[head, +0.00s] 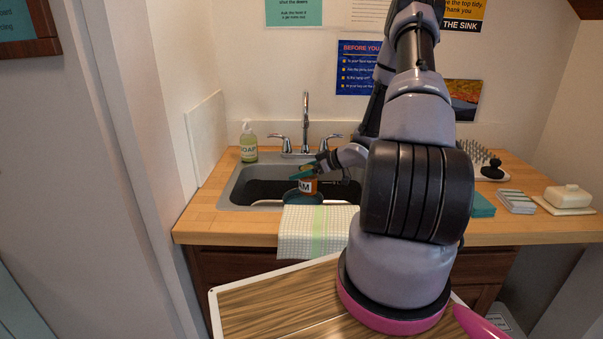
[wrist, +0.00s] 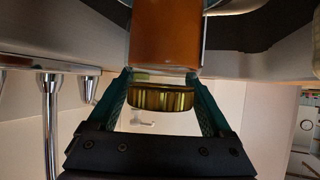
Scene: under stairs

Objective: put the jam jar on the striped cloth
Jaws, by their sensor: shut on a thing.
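The jam jar (head: 307,186), orange with a white label whose letters read "AM", is over the sink in the head view, partly covered by my gripper. My gripper (head: 318,171) is shut on it near its top. In the wrist view the jar's orange body (wrist: 165,42) and gold lid (wrist: 160,97) show between the teal fingers of my gripper (wrist: 158,86). The striped cloth (head: 299,232), pale with a check and green stripes, drapes over the counter's front edge, just in front of the jar. No object shows on it.
The sink (head: 232,197) has a round blue dish (head: 303,198) below the jar and a tall tap (head: 305,120) behind. A soap bottle (head: 248,142) stands at the back left. Right are a teal sponge (head: 482,206), a card stack (head: 516,201) and a butter dish (head: 568,198).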

